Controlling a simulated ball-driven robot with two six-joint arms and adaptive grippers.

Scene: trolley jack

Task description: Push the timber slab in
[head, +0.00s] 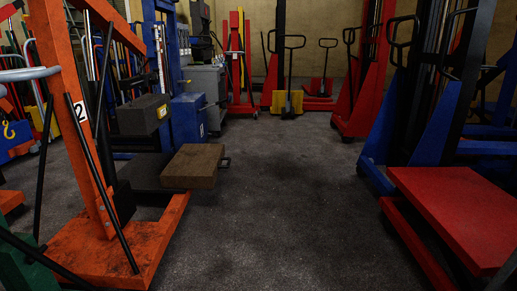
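The timber slab (190,172) is a thick brown wooden block at left of centre in the head view. Its left part overlaps a dark flat plate (143,174) low behind the orange frame, and its right part sticks out beyond that plate toward the open floor. A small dark loop (225,162) shows at its right end. How the slab is supported underneath is hidden. Neither of my grippers shows in the view.
An orange lifting frame (118,240) stands in the left foreground, with a dark block (144,114) above the plate. A red platform (462,212) stands at the right. Blue and red lifting machines line the back and sides. The dark floor (290,210) between is clear.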

